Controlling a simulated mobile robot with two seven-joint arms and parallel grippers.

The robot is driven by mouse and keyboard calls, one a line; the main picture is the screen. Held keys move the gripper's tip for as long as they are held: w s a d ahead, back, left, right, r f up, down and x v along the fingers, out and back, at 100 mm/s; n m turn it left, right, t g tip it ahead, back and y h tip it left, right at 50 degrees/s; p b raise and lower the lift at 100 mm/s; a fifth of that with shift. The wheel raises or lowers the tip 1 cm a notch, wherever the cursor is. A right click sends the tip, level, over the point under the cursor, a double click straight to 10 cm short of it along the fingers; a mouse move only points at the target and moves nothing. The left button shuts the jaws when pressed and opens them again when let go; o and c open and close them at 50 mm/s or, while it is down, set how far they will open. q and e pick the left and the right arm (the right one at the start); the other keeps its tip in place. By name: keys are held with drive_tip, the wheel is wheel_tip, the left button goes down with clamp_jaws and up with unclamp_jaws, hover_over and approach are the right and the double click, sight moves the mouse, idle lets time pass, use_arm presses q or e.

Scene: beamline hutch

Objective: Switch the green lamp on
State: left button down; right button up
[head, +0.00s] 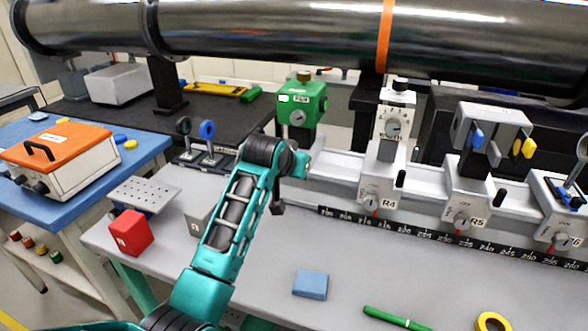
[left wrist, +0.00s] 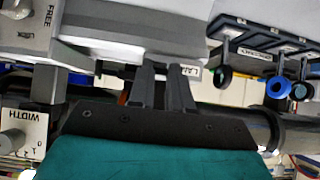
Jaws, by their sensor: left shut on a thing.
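A green box (head: 302,104) with a brass knob on top and a small white label stands behind the bench rail; I take it for the green lamp, but no light on it can be made out. My left arm reaches up to just in front of and below it; its fingertips cannot be made out in the head view. In the left wrist view my left gripper (left wrist: 161,70) has its dark fingers close together, shut on a small part mostly hidden between the tips. A white label reading "LAM" (left wrist: 191,71) is just right of the tips. My right gripper is not in view.
Rail units R4 (head: 380,180) and R5 (head: 466,205) stand right of the arm. A long dark tube (head: 270,30) crosses above. A red cube (head: 130,232), blue block (head: 310,284) and green pen (head: 396,318) lie on the bench, with clear space between.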

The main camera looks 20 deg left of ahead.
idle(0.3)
use_arm(q)
drive_tip(key=c, duration=1)
unclamp_jaws()
drive_tip(key=shift+c, duration=0.2)
drive_tip(key=v, duration=1.3)
drive_tip(key=shift+f, duration=0.1)
